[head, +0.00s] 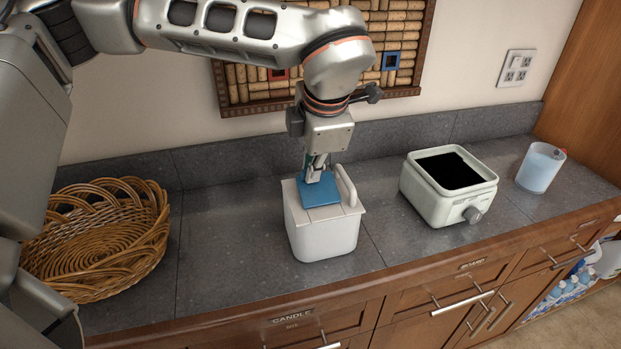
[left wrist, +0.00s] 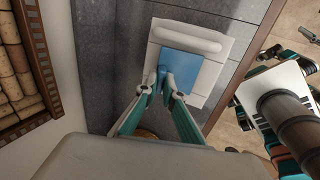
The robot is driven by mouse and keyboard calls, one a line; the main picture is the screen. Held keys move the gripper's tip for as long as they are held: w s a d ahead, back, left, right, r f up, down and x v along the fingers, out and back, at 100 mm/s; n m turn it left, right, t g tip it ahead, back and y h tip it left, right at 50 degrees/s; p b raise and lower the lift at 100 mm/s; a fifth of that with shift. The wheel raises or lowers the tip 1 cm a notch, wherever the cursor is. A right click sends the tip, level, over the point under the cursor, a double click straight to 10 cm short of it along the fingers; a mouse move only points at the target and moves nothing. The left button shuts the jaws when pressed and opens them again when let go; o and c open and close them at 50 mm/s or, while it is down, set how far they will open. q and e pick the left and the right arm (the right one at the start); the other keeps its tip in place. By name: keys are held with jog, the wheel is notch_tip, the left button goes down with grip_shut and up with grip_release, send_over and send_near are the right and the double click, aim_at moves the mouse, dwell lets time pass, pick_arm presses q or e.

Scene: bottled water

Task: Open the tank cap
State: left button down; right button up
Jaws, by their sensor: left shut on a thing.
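The white tank (head: 323,236) stands upright on the grey counter, with a raised handle on its right side. Its blue cap (head: 320,198) lies flat on the top, and it shows in the left wrist view (left wrist: 185,70). My left gripper (head: 315,175) comes down from above and is shut on a blue piece at the cap's edge. In the left wrist view, the fingertips (left wrist: 168,90) close on that blue piece. The cap looks level, and I cannot tell whether it is lifted at all.
A white box with a dark open top and a knob (head: 447,200) stands right of the tank. A jug of bluish water (head: 540,168) is farther right. A wicker basket (head: 100,235) is at the left. The counter (head: 225,240) is clear between basket and tank.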

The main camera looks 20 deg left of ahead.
pick_arm(q)
jog(key=shift+s+d+r+t+y+b, duration=0.15)
jog(key=shift+s+d+t+y+b, duration=0.25)
jog(key=shift+t+y+b, duration=0.3)
jog(key=shift+s+d+r+t+b, duration=0.1)
jog(key=shift+s+r+t+b, duration=0.15)
jog(key=shift+t+b, duration=0.2)
pick_arm(e)
jog(key=shift+s+d+f, duration=0.1)
jog(key=shift+s+f, duration=0.05)
jog(key=shift+f, duration=0.55)
jog(key=shift+s+d+f, duration=0.1)
jog(key=shift+s+f, duration=0.1)
jog(key=shift+f, duration=0.55)
jog(key=shift+s+f, duration=0.15)
jog(key=shift+f, duration=0.55)
jog(key=shift+w+r, duration=0.15)
jog(key=shift+r, duration=0.1)
pick_arm(q)
jog(key=c, duration=2.2)
grip_release()
jog(key=shift+o, duration=0.2)
jog(key=shift+r, duration=0.1)
jog(key=v, duration=1.2)
pick_arm(e)
jog(key=shift+f, duration=0.15)
pick_arm(q)
jog(key=shift+d, duration=0.2)
